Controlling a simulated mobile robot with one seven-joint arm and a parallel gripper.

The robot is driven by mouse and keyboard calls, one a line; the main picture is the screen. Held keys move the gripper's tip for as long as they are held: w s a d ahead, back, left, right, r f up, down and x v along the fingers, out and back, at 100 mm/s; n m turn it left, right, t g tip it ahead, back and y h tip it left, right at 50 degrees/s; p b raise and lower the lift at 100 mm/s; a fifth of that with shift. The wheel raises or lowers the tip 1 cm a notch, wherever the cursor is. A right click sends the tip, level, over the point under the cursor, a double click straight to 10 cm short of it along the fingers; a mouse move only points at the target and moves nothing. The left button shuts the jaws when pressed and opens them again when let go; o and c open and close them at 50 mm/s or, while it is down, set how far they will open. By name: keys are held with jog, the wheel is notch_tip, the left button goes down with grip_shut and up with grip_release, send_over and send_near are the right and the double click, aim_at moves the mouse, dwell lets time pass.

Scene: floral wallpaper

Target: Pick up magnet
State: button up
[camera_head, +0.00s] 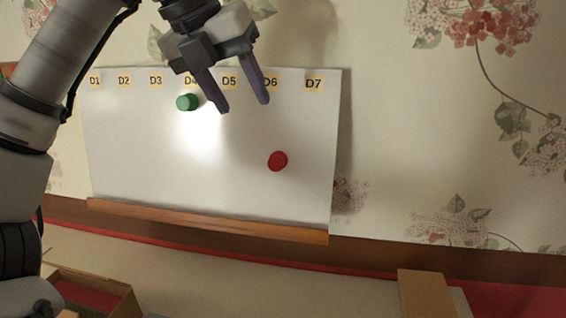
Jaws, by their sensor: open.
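A round red magnet (278,161) is on the white board (140,150), low and right of centre, below the D6 label. A round green magnet (187,102) is on the board's upper part, just below the D4 label. My gripper (244,106) is open and empty in front of the board's top edge. Its two dark fingers point down and slightly right, between the two magnets in the picture. The fingers are apart from both magnets. Part of the D4 label is hidden behind the gripper.
The board has labels D1 to D7 along its top and a wooden ledge (205,221) along its bottom. An open box (90,292) is at the lower left. A brown block (427,293) lies at the lower right. Floral wallpaper covers the wall around the board.

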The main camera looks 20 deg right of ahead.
aim_at(274, 158)
jog(key=x, duration=1.3)
jog(key=shift+w+d+p, duration=0.1)
jog(key=shift+p, duration=0.25)
jog(key=shift+c, duration=0.4)
jog(key=c, duration=1)
